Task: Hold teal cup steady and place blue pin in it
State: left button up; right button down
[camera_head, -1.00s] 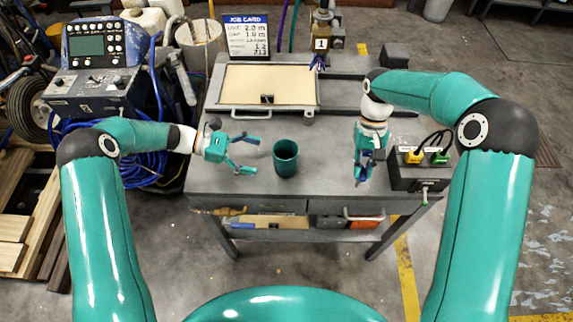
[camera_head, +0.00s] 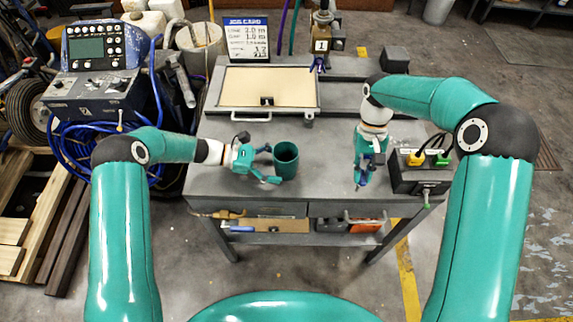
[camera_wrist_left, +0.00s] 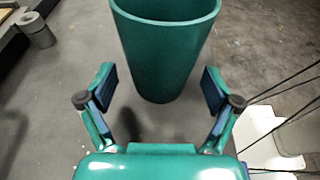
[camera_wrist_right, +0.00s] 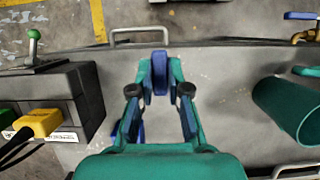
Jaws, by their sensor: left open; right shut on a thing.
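The teal cup (camera_head: 286,165) stands upright on the grey workbench; its open top shows. It also shows in the left wrist view (camera_wrist_left: 165,55) and at the right edge of the right wrist view (camera_wrist_right: 292,105). My left gripper (camera_head: 268,165) is open just left of the cup. In the left wrist view its fingers (camera_wrist_left: 159,88) are spread, with the cup ahead of the gap, apparently not gripped. My right gripper (camera_head: 361,176) is shut on the blue pin (camera_wrist_right: 160,72), right of the cup above the bench. The fingers hide part of the pin.
A dark box (camera_head: 420,172) with yellow and green plugs stands right of my right gripper. A beige panel (camera_head: 268,88) with a handle lies behind the cup. The job card (camera_head: 247,38) stands at the back. The bench (camera_head: 325,150) is clear between cup and right gripper.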

pick_arm(q)
jog(key=shift+x, duration=0.8)
pick_arm(e)
jog(key=shift+f, duration=0.35)
pick_arm(q)
jog(key=c, duration=0.9)
jog(key=shift+o, duration=0.2)
